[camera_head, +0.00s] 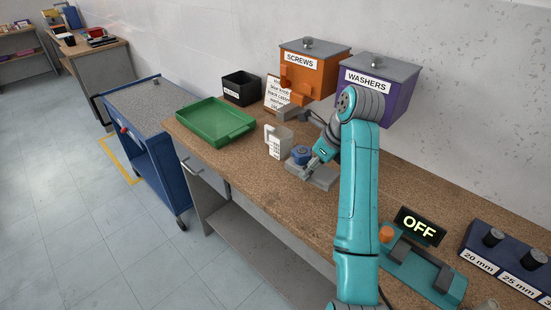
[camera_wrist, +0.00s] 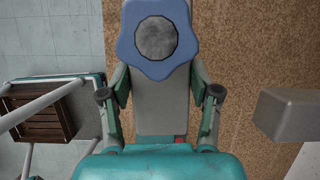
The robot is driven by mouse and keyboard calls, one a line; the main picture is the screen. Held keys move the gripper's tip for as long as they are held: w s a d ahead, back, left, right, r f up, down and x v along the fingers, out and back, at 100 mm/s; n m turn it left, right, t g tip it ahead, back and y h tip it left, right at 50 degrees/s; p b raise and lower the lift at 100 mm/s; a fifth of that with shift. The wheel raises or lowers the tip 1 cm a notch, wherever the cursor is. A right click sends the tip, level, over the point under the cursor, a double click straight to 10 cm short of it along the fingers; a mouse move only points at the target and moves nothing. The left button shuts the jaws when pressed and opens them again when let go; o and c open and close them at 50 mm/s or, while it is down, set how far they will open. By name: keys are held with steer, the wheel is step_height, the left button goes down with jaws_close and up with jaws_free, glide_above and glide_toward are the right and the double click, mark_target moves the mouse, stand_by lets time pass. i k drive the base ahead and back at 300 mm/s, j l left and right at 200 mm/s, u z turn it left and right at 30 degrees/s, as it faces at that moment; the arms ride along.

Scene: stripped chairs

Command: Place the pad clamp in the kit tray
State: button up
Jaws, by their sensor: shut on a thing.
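The pad clamp appears to be the grey piece with a blue lobed knob (camera_head: 301,154), low over the workbench in the head view. In the wrist view its blue knob (camera_wrist: 124,42) has a round grey centre, and its grey body (camera_wrist: 160,105) lies between my fingers. My gripper (camera_head: 315,160) is shut on it; the wrist view shows the fingers (camera_wrist: 160,94) on both sides. I cannot tell whether the clamp touches the bench. A shallow green tray (camera_head: 243,133), apparently the kit tray, stands left of my gripper and looks empty.
A black bin (camera_head: 241,89), an orange SCREWS bin (camera_head: 318,75) and a purple WASHERS bin (camera_head: 402,88) line the wall. A teal device (camera_head: 437,280) with an OFF display is at right. A blue cart (camera_head: 150,150) adjoins the bench.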

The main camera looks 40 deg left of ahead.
mark_target(215, 122)
steer(key=u, duration=0.6)
steer(key=i+u, duration=0.1)
steer(key=u, duration=0.55)
steer(key=i+u, duration=0.15)
steer(key=u, duration=0.2)
steer(key=i+l, duration=0.15)
steer(key=i, duration=0.2)
steer(key=i+l, duration=0.2)
steer(key=i, duration=0.2)
